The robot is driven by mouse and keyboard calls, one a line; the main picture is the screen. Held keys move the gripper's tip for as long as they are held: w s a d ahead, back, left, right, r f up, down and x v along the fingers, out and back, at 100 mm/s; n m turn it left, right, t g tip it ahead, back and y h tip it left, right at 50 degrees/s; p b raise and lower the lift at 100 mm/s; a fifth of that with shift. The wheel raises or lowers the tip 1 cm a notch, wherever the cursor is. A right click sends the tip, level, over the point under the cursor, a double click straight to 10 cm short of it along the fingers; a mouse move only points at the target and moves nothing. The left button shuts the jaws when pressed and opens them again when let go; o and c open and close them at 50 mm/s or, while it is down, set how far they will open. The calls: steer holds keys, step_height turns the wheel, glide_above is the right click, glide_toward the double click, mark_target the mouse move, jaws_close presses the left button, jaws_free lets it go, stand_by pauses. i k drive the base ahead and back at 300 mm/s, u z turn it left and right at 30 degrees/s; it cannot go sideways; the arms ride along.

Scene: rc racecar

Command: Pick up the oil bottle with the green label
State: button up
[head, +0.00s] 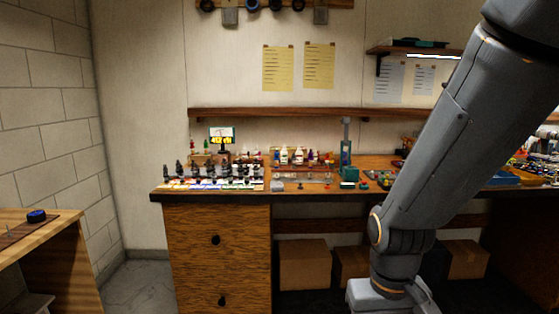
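Several small bottles stand in a row toward the back of the wooden workbench. Among them are a white one (283,156) and another pale one (298,156). They are small and far off, and I cannot tell which of them is an oil bottle with a green label. My arm rises across the right side of the view and leaves it at the top. My gripper is not in view, and no bottle is seen held. Part of the workbench to the right is hidden behind my arm.
The workbench front edge (215,198) runs across the middle. Dark small parts crowd its left end, and a green upright tool (346,158) stands right of the bottles. A shelf (270,113) hangs above. Cardboard boxes (304,264) sit underneath. A side table (62,226) stands left.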

mark_target(284, 153)
steer(key=u, duration=0.6)
steer(key=i, duration=1.35)
steer(key=z, duration=0.05)
